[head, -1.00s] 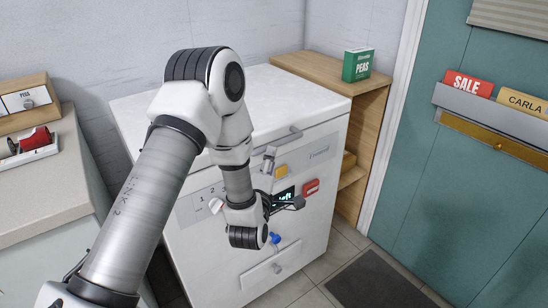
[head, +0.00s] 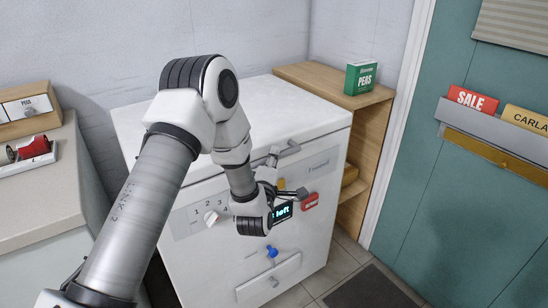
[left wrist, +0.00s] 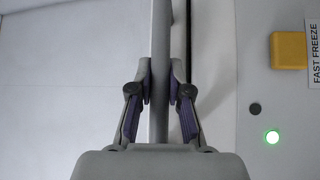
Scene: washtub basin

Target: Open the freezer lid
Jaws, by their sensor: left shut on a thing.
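The white chest freezer (head: 262,235) stands in the middle of the head view, and its flat white lid (head: 270,105) lies down on top. A grey handle (head: 290,149) runs along the lid's front edge. My left gripper (head: 270,170) reaches up to the handle from the front. In the left wrist view the handle (left wrist: 160,50) stands as a grey bar between the fingers of my left gripper (left wrist: 160,82), which are shut on it. A dark seam runs beside the bar. My arm hides part of the lid and front. My right gripper is not in view.
A wooden shelf (head: 315,77) with a green peas box (head: 362,78) stands right. A counter (head: 40,185) stands left.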

